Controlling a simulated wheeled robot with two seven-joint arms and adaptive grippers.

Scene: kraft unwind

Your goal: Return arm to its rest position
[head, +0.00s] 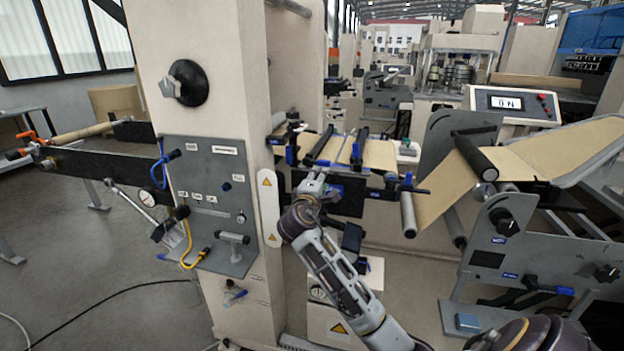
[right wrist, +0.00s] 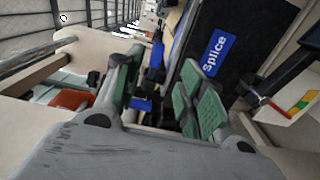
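My right arm (head: 340,275) reaches up from the bottom of the head view, its forearm grey and dark. Its gripper (head: 316,186) is by the splice unit, just right of the beige column. In the right wrist view the gripper (right wrist: 160,92) has its two green-padded fingers apart. No object is clearly held between them; blue and dark machine parts show behind the gap. The black splice panel (right wrist: 225,50) with a blue "Splice" label lies close beside the right-hand finger. I cannot tell whether they touch. My left gripper is not in view.
A beige column (head: 215,80) with a grey control panel (head: 207,190) stands left of my arm. A roller stand with brown web (head: 445,190) is to the right. A yellow hose (head: 190,250) hangs at the panel. Open grey floor (head: 80,260) lies at left.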

